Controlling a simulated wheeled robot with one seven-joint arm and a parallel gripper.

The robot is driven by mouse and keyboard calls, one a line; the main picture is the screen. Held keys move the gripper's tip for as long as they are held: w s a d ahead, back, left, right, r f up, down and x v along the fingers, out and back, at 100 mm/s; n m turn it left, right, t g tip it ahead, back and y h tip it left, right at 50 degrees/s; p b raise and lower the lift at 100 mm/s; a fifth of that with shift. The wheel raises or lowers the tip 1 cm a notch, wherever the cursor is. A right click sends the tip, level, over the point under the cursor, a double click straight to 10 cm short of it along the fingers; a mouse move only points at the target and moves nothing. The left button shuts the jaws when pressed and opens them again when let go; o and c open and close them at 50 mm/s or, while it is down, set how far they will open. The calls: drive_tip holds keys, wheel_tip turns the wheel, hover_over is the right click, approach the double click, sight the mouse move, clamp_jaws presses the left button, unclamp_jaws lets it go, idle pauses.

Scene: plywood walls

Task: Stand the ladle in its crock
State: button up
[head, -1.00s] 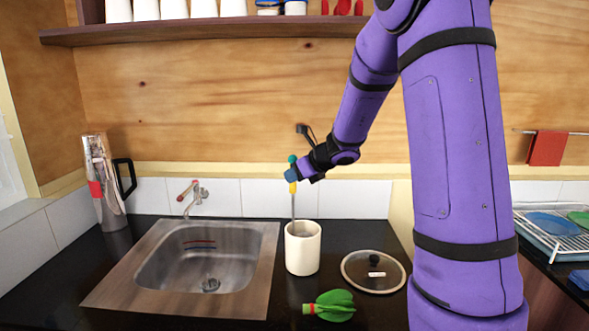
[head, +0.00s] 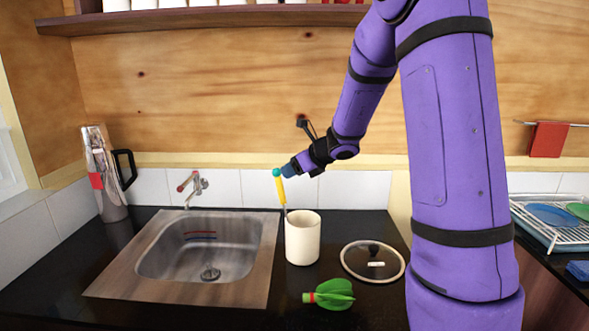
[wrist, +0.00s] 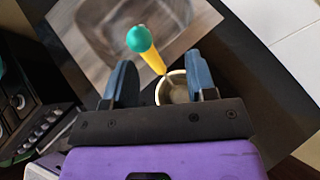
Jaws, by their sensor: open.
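The white crock (head: 302,240) stands upright on the black counter, right of the sink. The ladle (head: 282,190) has a yellow handle with a teal end. It stands in the crock, its lower part hidden inside, and its handle leans left over the rim. My gripper (head: 289,170) is just above the crock at the handle's upper end. In the wrist view my gripper's blue fingers (wrist: 158,85) are spread apart, with the ladle handle (wrist: 150,52) beyond and between them and the crock (wrist: 172,90) below.
The sink (head: 205,250) lies left of the crock. A glass lid (head: 360,262) and a green finned object (head: 334,294) lie near the crock. A steel jug (head: 104,175) stands at the far left. A dish rack (head: 555,232) is at right.

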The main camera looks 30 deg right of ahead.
drive_tip(key=v, duration=1.1)
idle(0.7)
